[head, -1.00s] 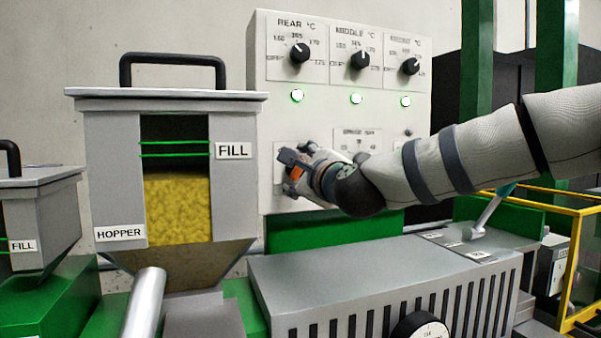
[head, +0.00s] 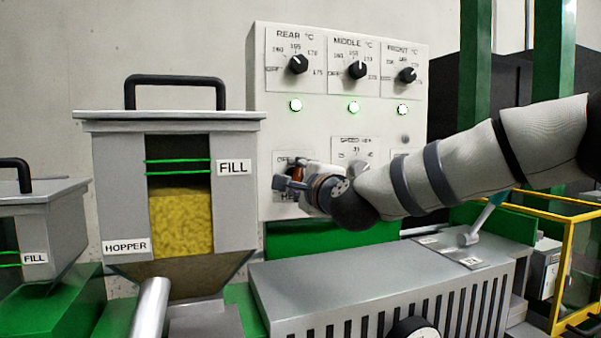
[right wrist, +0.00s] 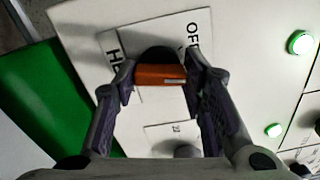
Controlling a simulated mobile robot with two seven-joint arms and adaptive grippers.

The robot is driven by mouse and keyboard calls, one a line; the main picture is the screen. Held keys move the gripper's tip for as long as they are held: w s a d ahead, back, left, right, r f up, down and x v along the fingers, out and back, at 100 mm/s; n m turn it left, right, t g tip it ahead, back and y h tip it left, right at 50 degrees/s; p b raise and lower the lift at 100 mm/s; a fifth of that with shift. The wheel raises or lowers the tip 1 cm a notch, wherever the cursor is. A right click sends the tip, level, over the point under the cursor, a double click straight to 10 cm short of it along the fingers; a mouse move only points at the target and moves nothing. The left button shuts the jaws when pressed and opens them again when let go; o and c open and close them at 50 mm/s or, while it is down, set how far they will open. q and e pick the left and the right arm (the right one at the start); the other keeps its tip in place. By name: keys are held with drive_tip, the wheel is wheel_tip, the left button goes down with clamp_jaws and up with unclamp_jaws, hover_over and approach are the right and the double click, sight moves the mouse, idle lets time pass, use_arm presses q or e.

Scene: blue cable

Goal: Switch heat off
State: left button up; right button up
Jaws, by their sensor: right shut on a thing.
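The heat switch has an orange handle (head: 297,171) on a small white plate at the lower left of the control panel in the head view. Its plate shows OFF at the top and part of HEAT at the bottom; the rest is hidden by my gripper. In the right wrist view the orange handle (right wrist: 160,75) sits on a dark round base, between both fingertips. My right gripper (right wrist: 160,84) is shut on this handle; it also shows in the head view (head: 289,180). The handle looks roughly upright on the panel. My left gripper is not in view.
The white panel (head: 335,90) carries REAR, MIDDLE and FRONT dials, with lit green lamps below, and a speed dial plate (head: 355,150) beside my gripper. A hopper (head: 120,190) stands to the left. A grey slotted cover (head: 350,280) lies below my arm.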

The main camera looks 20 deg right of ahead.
drive_tip(key=n, duration=0.1)
drive_tip(key=n+p, duration=0.1)
drive_tip(key=n, duration=0.1)
drive_tip(key=n+p, duration=0.1)
drive_tip(key=n, duration=0.1)
drive_tip(key=shift+s+r, duration=0.1)
drive_tip(key=shift+r, duration=0.25)
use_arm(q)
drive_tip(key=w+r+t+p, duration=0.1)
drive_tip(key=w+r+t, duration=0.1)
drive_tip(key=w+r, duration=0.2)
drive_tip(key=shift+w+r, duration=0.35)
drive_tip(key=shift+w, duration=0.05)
use_arm(e)
drive_tip(key=shift+f+n, duration=0.2)
drive_tip(key=shift+n, duration=1.5)
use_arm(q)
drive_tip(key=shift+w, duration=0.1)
use_arm(e)
drive_tip(key=shift+f, duration=0.1)
drive_tip(key=o, duration=1.2)
drive_tip(key=shift+c, duration=0.2)
drive_tip(key=s, duration=1.2)
drive_tip(key=shift+d, duration=0.2)
